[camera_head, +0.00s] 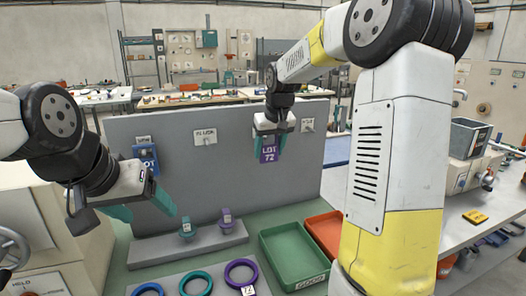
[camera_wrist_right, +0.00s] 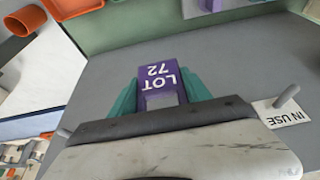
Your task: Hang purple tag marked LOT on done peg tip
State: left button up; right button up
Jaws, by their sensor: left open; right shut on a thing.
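The purple tag marked LOT 72 (camera_head: 269,152) is in my right gripper (camera_head: 271,133), whose teal fingers close on its sides. The tag also shows upside down in the right wrist view (camera_wrist_right: 158,83). It is held in front of the grey panel, apart from the pegs. A small labelled peg (camera_head: 308,125) is on the panel to the right of the tag; its label is too small to read. My left gripper (camera_head: 143,209) is open and empty at the left, in front of the panel.
The grey panel (camera_head: 235,185) also bears an IN USE label with a peg (camera_head: 205,137) and a hanging blue LOT tag (camera_head: 146,157). Below are several coloured rings (camera_head: 241,289), a green tray (camera_head: 291,284) and an orange tray (camera_head: 322,225). My right arm covers part of the right side.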

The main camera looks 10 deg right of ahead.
jog(key=shift+w+a+f, duration=0.2)
jog(key=shift+w, duration=0.75)
jog(key=shift+w+a+f, duration=0.2)
jog(key=shift+w+f, duration=0.05)
jog(key=shift+w, duration=0.7)
jog(key=shift+w+a+f, duration=0.2)
jog(key=shift+w, duration=0.75)
jog(key=o, duration=1.5)
jog(key=shift+c, duration=0.2)
jog(key=shift+r, duration=0.1)
